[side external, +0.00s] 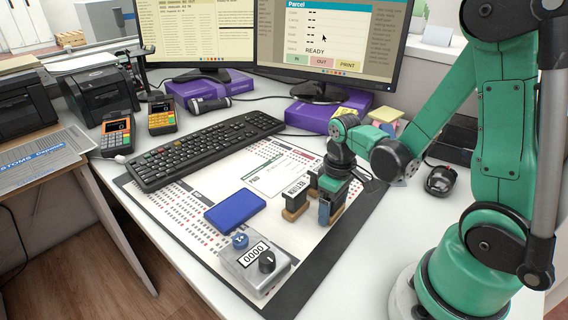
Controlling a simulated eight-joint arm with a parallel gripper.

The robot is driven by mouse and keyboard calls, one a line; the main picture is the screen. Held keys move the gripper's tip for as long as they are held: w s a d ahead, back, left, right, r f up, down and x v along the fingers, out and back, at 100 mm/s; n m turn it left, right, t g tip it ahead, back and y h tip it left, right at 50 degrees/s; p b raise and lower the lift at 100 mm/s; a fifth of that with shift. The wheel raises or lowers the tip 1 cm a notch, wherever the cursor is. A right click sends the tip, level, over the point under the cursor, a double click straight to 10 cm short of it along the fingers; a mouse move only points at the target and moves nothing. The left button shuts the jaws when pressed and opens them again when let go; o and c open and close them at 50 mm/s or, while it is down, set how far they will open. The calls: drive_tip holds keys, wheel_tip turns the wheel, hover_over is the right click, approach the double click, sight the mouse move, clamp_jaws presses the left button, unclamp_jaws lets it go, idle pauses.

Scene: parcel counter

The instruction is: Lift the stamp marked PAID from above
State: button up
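Two or more small dark stamps with tan bases stand close together on the desk mat, right of the blue ink pad (235,209). The left stamp (295,196) has a white label that seems to read RETURN. Another stamp (337,207) stands just right of it, partly covered by my gripper. I cannot read PAID on any stamp here. My gripper (327,200) points down at the stamps, its fingers beside or around the right one. The fingers blend with the dark stamps, so I cannot tell whether they are open or shut on one.
A numbering device (254,267) reading 0000 sits at the mat's front. A paper form (282,173) lies behind the stamps. The keyboard (205,150) is at back left, a mouse (441,180) at right. Monitors (330,40) and purple boxes (318,113) stand behind. The mat's (330,243) front right is clear.

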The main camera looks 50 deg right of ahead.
drive_tip(key=c, duration=0.4)
drive_tip(key=shift+c, duration=0.2)
